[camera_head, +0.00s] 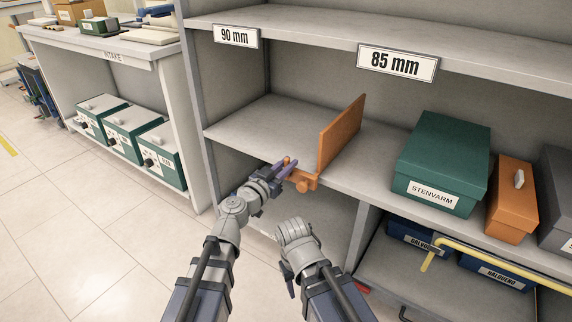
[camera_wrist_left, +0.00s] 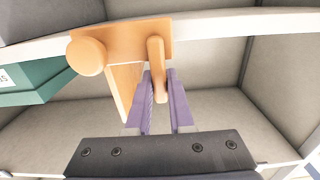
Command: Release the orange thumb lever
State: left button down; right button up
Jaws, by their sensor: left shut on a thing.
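An orange divider panel (camera_head: 340,135) stands upright on the 85 mm shelf, with an orange clamp (camera_head: 303,180) at the shelf's front edge. The orange thumb lever (camera_wrist_left: 156,60) hangs from the clamp plate beside a round orange knob (camera_wrist_left: 87,56) in the left wrist view. My left gripper (camera_head: 284,170) is at the clamp. In the left wrist view its purple fingers (camera_wrist_left: 161,78) are shut on the lever, one on each side. My right arm is low in front of the shelf, and its gripper fingers cannot be made out.
A green STENVARM box (camera_head: 440,150) and an orange box (camera_head: 512,200) stand right of the divider. Blue boxes (camera_head: 495,272) and a yellow bar (camera_head: 500,258) are below. The shelf (camera_head: 260,125) left of the divider is clear. A white intake bench (camera_head: 115,55) stands left.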

pick_arm(q)
jog(key=shift+s, duration=0.1)
dwell(0.3)
jog(key=c, duration=0.8)
grip_release()
